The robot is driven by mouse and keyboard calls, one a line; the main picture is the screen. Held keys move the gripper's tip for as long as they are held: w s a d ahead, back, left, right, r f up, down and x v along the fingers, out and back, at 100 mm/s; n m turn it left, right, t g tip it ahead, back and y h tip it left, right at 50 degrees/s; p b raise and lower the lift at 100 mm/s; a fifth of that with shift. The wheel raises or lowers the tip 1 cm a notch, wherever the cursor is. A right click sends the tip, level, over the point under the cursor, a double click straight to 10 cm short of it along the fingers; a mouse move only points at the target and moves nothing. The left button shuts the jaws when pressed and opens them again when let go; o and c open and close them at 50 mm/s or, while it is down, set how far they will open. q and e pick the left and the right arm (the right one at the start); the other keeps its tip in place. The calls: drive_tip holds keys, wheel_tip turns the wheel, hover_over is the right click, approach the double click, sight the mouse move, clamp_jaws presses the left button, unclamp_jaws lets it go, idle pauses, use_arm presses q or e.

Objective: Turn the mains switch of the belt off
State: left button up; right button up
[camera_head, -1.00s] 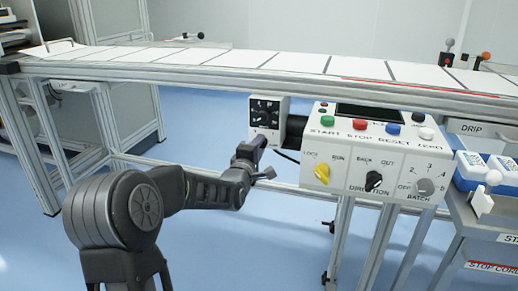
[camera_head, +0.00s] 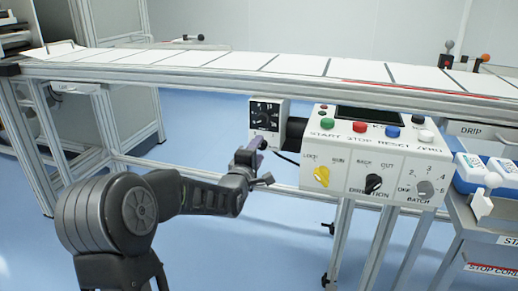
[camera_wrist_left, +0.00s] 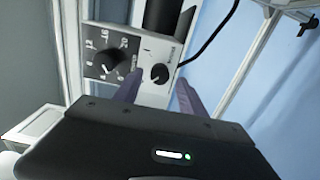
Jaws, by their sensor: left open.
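A small pale control box (camera_head: 252,140) hangs under the belt's front rail in the head view. Its dark upper plate carries a numbered dial (camera_head: 264,116). In the left wrist view the box shows the numbered dial (camera_wrist_left: 106,65) and, beside it, a smaller black knob (camera_wrist_left: 160,73) with an "I" mark near it. The small knob's other markings are too blurred to read. My left gripper (camera_head: 256,154) is open just below and in front of the box. In the wrist view its purple fingers (camera_wrist_left: 158,92) stand on either side of the small knob, apparently short of it. My right gripper is not in view.
A larger panel (camera_head: 350,179) stands right of the box, with coloured buttons, a yellow knob (camera_head: 321,175), a black direction knob and a grey batch knob. The belt (camera_head: 300,65) runs above. A dark cable (camera_wrist_left: 205,42) leaves the box. Blue-and-white containers (camera_head: 475,175) stand at right.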

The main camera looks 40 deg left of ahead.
use_arm(q)
drive_tip(key=p+v, duration=0.1)
drive_tip(key=v, duration=0.5)
drive_tip(key=shift+s, duration=0.15)
drive_tip(key=shift+d, duration=0.1)
